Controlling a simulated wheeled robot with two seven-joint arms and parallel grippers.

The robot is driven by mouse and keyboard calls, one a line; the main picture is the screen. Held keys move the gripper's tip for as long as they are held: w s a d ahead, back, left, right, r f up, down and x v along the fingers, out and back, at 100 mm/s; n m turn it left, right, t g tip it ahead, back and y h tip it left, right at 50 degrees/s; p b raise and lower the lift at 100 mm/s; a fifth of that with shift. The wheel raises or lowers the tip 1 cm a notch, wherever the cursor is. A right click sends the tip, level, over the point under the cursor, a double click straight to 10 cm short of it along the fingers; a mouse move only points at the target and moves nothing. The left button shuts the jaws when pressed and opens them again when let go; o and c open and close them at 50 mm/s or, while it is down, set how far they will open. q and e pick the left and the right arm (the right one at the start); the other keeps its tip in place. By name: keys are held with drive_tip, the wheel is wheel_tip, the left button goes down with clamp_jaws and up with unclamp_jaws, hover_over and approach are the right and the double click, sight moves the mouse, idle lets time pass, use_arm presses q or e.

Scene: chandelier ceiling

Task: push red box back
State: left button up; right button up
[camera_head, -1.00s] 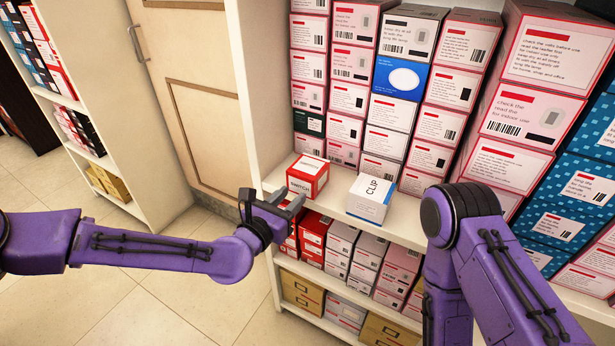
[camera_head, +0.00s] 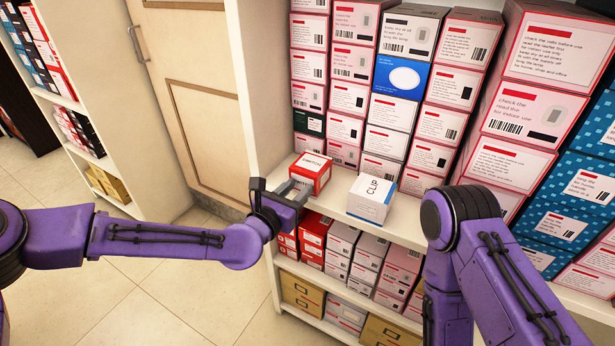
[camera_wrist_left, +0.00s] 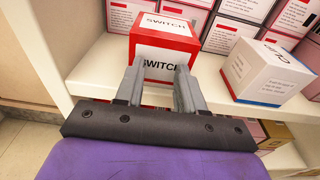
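The red box (camera_head: 312,170) has a white label reading SWITCH and stands upright near the front edge of the white shelf (camera_head: 402,226). In the left wrist view the red box (camera_wrist_left: 165,34) is straight ahead, its front face partly hidden by the fingers. My left gripper (camera_head: 298,192) is at the front of the red box, its fingers apart with nothing held between them. In the left wrist view the left gripper (camera_wrist_left: 160,65) has both fingertips against or just before the box's front; I cannot tell if they touch. My right gripper is out of view.
A white and blue box (camera_head: 371,198) stands just right of the red box. Stacks of pink boxes (camera_head: 348,97) fill the shelf behind. The shelf's upright side panel (camera_head: 255,85) is close on the left. More boxes fill the shelf below (camera_head: 340,240).

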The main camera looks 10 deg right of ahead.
sight(302, 183)
use_arm(q)
drive_tip(key=shift+b+x, duration=0.4)
drive_tip(key=shift+x, duration=1.25)
drive_tip(key=shift+s+a+r+p, duration=0.2)
drive_tip(key=shift+r+p, duration=0.1)
drive_tip(key=shift+r, duration=0.3)
drive_tip(key=shift+s+a+r+p, duration=0.1)
drive_tip(key=shift+s+r+p, duration=0.1)
drive_tip(key=shift+r+p, duration=0.3)
drive_tip(key=shift+s+a+r+p, duration=0.15)
drive_tip(key=shift+s+r, duration=0.1)
drive_tip(key=shift+r, duration=0.45)
drive_tip(key=f+v, duration=0.1)
drive_tip(key=v, duration=1.4)
drive_tip(key=shift+f, duration=0.45)
